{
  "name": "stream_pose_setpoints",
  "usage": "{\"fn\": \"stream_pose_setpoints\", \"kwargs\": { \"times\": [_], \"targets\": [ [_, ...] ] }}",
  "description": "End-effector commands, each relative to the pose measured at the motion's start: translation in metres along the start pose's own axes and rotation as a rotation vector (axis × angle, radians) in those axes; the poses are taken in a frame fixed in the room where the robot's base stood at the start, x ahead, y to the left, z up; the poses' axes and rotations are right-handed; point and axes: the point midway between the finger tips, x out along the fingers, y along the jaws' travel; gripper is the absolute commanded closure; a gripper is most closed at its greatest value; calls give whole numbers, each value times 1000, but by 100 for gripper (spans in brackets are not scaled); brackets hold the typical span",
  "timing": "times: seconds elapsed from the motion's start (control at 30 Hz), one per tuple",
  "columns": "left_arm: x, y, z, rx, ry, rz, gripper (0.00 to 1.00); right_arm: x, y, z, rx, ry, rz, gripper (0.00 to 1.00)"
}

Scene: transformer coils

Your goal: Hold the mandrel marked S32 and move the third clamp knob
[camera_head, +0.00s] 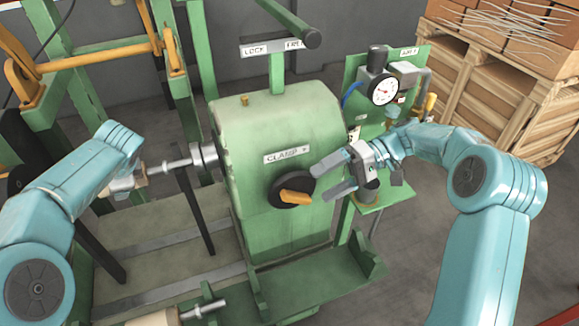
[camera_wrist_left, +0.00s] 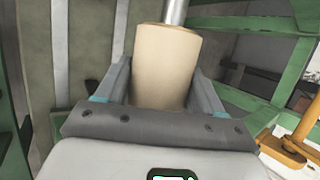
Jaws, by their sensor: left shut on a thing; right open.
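In the head view, my left gripper (camera_head: 132,182) is at the left, by the steel shaft (camera_head: 178,163) that enters the green machine's side. The left wrist view shows that gripper (camera_wrist_left: 165,95) shut around a beige cylindrical mandrel (camera_wrist_left: 165,65) with a steel shaft at its end. I cannot read an S32 mark on it. The clamp knob (camera_head: 290,195), black with an orange lever, sits on the machine face below the "CLAMP" label (camera_head: 286,155). My right gripper (camera_head: 331,175) is open and empty, to the right of the knob and apart from it.
The green machine (camera_head: 270,120) fills the middle, with a lock lever above (camera_head: 285,25). A gauge panel (camera_head: 383,92) stands behind my right gripper. Another beige cylinder with a shaft (camera_head: 205,308) lies at the front. Pallets of boxes (camera_head: 505,90) stand back right.

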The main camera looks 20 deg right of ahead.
Motion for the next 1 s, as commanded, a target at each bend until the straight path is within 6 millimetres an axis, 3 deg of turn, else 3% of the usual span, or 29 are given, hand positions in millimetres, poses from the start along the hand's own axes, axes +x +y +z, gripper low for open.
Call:
{"fn": "stream_pose_setpoints", "kwargs": {
  "times": [0.1,0.3,0.63,0.77,0.93,1.0],
  "targets": [
    [1,4,-8,8,10,7,90,-26,0,-1,-1,4,2,0],
    [1,4,-7,8,10,8,90,-50,-2,0,-2,1,0,0],
    [1,4,-7,7,9,8,90,-55,-2,0,-1,-1,-1,3],
    [1,4,-7,7,9,9,90,-55,-2,0,34,0,-1,46],
    [1,4,-7,6,9,9,90,-55,2,1,300,-2,21,100],
    [1,4,-7,6,9,9,90,-56,7,2,476,-1,52,100]
  ]
}}
